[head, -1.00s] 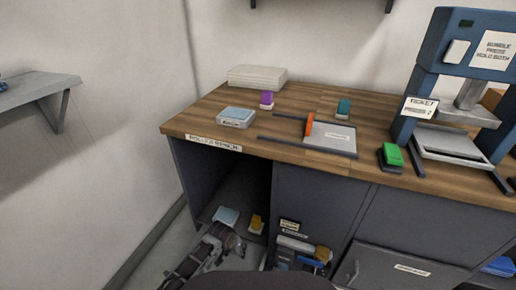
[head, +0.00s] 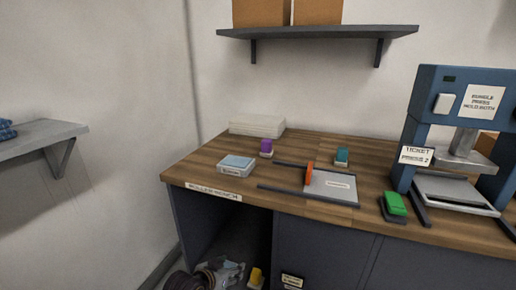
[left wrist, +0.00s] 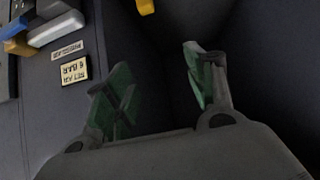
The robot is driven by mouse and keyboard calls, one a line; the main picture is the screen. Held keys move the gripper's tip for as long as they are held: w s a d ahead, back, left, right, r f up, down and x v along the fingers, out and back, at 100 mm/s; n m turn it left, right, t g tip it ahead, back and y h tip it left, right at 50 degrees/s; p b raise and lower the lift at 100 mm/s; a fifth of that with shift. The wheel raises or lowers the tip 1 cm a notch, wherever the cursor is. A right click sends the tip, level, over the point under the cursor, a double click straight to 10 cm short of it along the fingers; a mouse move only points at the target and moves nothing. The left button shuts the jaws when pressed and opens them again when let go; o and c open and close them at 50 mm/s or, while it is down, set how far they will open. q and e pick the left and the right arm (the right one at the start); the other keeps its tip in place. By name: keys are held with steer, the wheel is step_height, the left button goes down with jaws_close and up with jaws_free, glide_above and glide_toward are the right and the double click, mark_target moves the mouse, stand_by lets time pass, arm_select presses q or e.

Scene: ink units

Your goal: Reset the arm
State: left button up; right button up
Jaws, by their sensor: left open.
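My left gripper (head: 232,271) shows at the bottom edge of the head view, in front of the dark open bay under the workbench (head: 213,192). In the left wrist view its two green-padded fingers (left wrist: 158,88) stand wide apart with nothing between them. A yellow object (head: 256,277) is just right of the gripper in the bay, and a yellow piece (left wrist: 145,6) shows at the top of the wrist view. Most of my left arm is cut off by the frame. My right gripper is not in view.
On the bench are a light-blue-topped box (head: 236,166), a purple block (head: 266,147), a teal block (head: 342,156), a grey plate (head: 331,185) with an orange piece, a green-topped pad (head: 395,204) and a blue press (head: 425,120). A wall shelf (head: 320,32) hangs above.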

arm_select(q)
steer(key=s+a+f+n+g, duration=0.1)
steer(key=s+a+f+g, duration=0.1)
steer(key=s+f, duration=0.5)
steer(key=s+a+f+n+g+y+p, duration=0.1)
steer(key=s+f, duration=0.6)
steer(key=s, duration=0.7)
steer(key=shift+a+g+p, duration=0.3)
steer(key=shift+a+g, duration=0.2)
steer(key=shift+a, duration=0.4)
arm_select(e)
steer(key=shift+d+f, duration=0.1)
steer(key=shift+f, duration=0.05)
arm_select(q)
steer(key=shift+s+a+f+p, duration=0.15)
steer(key=shift+f+p, duration=0.2)
steer(key=shift+p, duration=0.2)
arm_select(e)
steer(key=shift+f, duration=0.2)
